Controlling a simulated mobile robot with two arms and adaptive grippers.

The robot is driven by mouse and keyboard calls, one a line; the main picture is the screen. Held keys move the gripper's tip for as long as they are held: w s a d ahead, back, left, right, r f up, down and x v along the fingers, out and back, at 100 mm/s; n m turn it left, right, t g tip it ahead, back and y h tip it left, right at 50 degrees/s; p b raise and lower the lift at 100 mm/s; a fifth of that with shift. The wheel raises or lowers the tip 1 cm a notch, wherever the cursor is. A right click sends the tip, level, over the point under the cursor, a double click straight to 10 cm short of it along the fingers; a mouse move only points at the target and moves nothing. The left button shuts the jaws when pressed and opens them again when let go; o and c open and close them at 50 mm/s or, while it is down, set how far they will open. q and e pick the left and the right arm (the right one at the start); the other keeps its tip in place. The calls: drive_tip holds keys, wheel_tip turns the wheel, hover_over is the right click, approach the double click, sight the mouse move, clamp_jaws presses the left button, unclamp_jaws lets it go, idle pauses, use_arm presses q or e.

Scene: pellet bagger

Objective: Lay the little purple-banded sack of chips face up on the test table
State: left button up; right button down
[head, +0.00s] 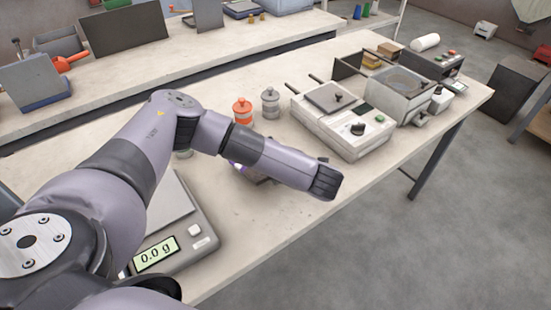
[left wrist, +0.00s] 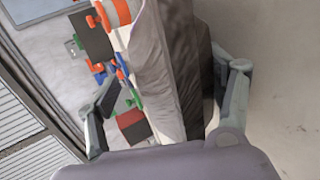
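In the head view my left arm reaches over the test table (head: 240,235), and its wrist hides most of my left gripper (head: 260,178). A small purple and white patch, seemingly part of the sack (head: 236,164), shows behind the arm. In the left wrist view a grey-brown, creased shape, apparently the sack (left wrist: 168,70), stands between the fingers of my left gripper (left wrist: 165,95). The fingers are spread. A gap shows between the left finger and the shape; the right finger is close to its dark side. The band and face cannot be made out. My right gripper is not in view.
A scale (head: 185,240) reading 0.0 g stands at the near left. An orange jar (head: 242,111) and a grey jar (head: 270,103) stand behind the arm. A white sealer-like device (head: 345,125) is to the right. Bare tabletop lies in front of the wrist.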

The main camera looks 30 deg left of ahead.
use_arm(q)
drive_tip(key=shift+d+r, duration=0.2)
drive_tip(key=shift+d, duration=0.15)
drive_tip(key=v, duration=1.1)
drive_tip(key=shift+s+d, duration=0.1)
drive_tip(key=shift+s, duration=0.05)
